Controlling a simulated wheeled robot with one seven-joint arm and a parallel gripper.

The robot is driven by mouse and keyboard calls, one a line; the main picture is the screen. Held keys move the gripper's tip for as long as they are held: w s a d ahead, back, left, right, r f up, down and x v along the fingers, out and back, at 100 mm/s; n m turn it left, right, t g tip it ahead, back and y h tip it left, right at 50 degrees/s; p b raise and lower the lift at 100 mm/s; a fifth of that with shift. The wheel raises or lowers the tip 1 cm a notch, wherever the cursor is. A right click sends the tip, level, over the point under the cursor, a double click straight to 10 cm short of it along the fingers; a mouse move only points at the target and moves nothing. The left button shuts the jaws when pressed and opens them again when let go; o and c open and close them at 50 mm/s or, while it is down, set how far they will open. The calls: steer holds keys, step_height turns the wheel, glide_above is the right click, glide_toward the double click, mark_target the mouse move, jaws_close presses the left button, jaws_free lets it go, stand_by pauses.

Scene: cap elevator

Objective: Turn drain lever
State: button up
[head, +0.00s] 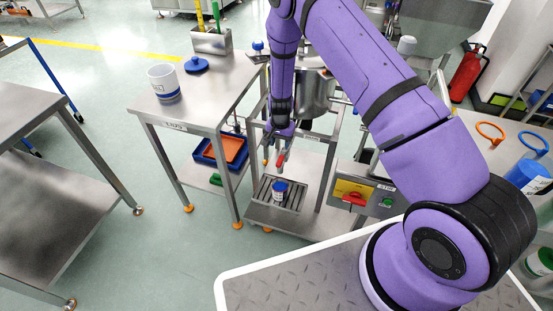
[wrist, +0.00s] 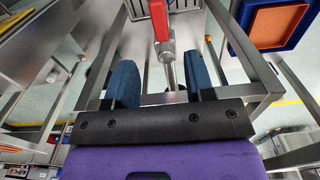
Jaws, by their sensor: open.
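The drain lever has a red handle (head: 281,160), below the steel vessel (head: 316,95) in the head view. In the wrist view the red handle (wrist: 159,20) runs up to the top edge, beside a steel pipe (wrist: 170,72). My gripper (head: 280,134) points down just above the handle in the head view. In the wrist view my gripper (wrist: 163,76) has its two blue-grey fingers apart, with nothing held. The handle lines up with the gap, mostly beyond the fingertips; whether they touch it cannot be told. My arm hides part of the vessel.
A small blue-lidded container (head: 279,190) stands on the slatted tray (head: 262,203) below the lever. A control box (head: 366,188) with a red handle and green button is to the right. A steel table (head: 215,92) with a white cup (head: 164,82) is at left.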

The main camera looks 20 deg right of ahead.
mark_target(280, 160)
step_height(280, 160, down, 10)
steer(key=shift+r, duration=0.1)
stand_by(0.4)
jaws_close()
